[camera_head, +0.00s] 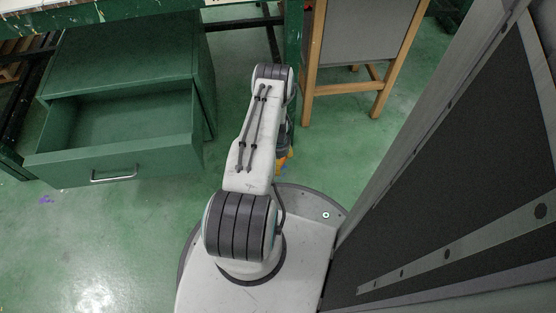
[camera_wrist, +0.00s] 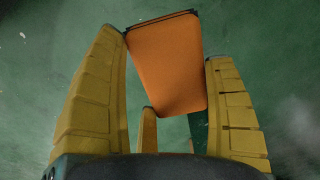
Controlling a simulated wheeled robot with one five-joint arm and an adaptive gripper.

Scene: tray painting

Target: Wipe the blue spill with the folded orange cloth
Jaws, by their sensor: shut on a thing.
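The folded orange cloth (camera_wrist: 168,75) is between the yellow fingers of my gripper (camera_wrist: 163,50) in the wrist view. My gripper is shut on it, and the cloth's flat orange face shows with a dark edge at the far end. Green floor lies beyond it. In the head view my gripper (camera_head: 283,160) is mostly hidden behind my arm, with only a bit of yellow-orange showing. I cannot make out a clear blue spill in either view.
A green cabinet (camera_head: 120,65) with an open, empty-looking drawer (camera_head: 115,150) stands at left. A wooden-legged easel or chair (camera_head: 310,60) stands at the top centre. A large dark panel (camera_head: 450,180) fills the right. A small purplish mark (camera_head: 46,199) lies on the open green floor at left.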

